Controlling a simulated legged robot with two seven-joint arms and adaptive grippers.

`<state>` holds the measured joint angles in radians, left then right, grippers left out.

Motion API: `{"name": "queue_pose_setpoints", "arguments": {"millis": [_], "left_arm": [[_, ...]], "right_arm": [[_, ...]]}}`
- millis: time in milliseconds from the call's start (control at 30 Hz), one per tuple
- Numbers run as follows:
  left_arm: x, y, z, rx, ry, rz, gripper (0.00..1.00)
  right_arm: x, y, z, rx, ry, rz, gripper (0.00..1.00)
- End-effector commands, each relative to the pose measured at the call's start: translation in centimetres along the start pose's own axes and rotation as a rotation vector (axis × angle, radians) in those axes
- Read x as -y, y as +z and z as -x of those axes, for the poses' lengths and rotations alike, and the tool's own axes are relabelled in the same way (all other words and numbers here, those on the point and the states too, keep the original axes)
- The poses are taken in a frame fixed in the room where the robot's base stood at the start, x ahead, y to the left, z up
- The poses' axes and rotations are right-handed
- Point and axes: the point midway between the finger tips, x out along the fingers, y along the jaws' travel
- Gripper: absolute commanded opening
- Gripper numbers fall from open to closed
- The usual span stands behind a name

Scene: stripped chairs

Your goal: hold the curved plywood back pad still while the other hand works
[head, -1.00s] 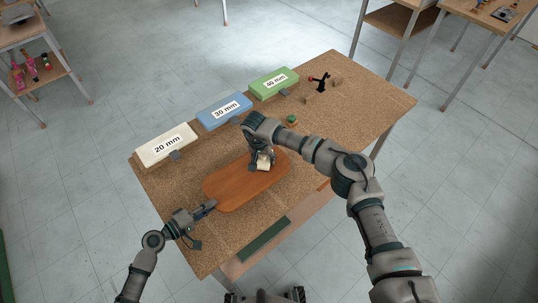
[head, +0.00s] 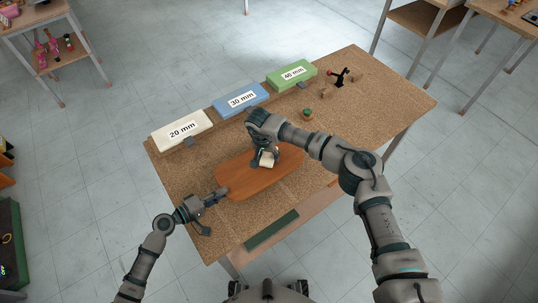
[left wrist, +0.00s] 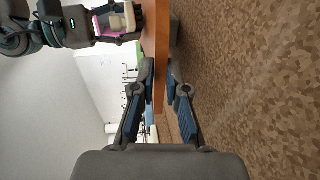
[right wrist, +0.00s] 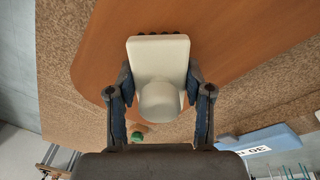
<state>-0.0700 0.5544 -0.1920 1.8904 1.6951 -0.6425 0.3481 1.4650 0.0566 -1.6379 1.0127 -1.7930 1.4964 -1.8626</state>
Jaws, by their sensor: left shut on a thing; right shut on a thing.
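The curved plywood back pad (head: 252,184), orange-brown with rounded ends, lies on the cork-topped bench. My left gripper (head: 221,192) is shut on its left end. In the left wrist view the pad's edge (left wrist: 161,45) stands between the two fingers (left wrist: 161,78). My right gripper (head: 266,155) is shut on a cream block with a rounded knob (head: 268,161), over the pad's upper face. In the right wrist view the fingers (right wrist: 160,82) flank the cream block (right wrist: 158,55).
White (head: 181,131), blue (head: 240,99) and green (head: 291,74) labelled blocks line the bench's back edge. A small green-topped piece (head: 308,113) and a black clamp-like fixture with a red knob (head: 340,77) stand to the right.

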Motion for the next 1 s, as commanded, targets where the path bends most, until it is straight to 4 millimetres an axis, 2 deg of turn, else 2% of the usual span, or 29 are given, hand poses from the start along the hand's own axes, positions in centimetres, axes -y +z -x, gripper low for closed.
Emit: {"name": "queue_pose_setpoints", "arguments": {"millis": [100, 500, 633, 1000], "left_arm": [[0.1, 0.0, 0.0, 0.0, -0.003, 0.0, 0.0], [0.1, 0.0, 0.0, -0.001, -0.002, -0.001, 0.0], [0.0, 0.0, 0.0, -0.001, -0.002, -0.001, 0.0], [0.0, 0.0, 0.0, -0.002, -0.002, -0.002, 0.0]], "right_arm": [[0.0, -0.2, 1.6, -0.004, -0.002, -0.001, 0.23], [-0.1, -0.2, 5.9, -0.005, -0.004, -0.002, 0.23], [-0.2, -0.2, 6.5, -0.004, -0.002, -0.003, 0.23], [-0.2, -0.2, 6.5, -0.004, -0.003, -0.003, 0.23]]}}
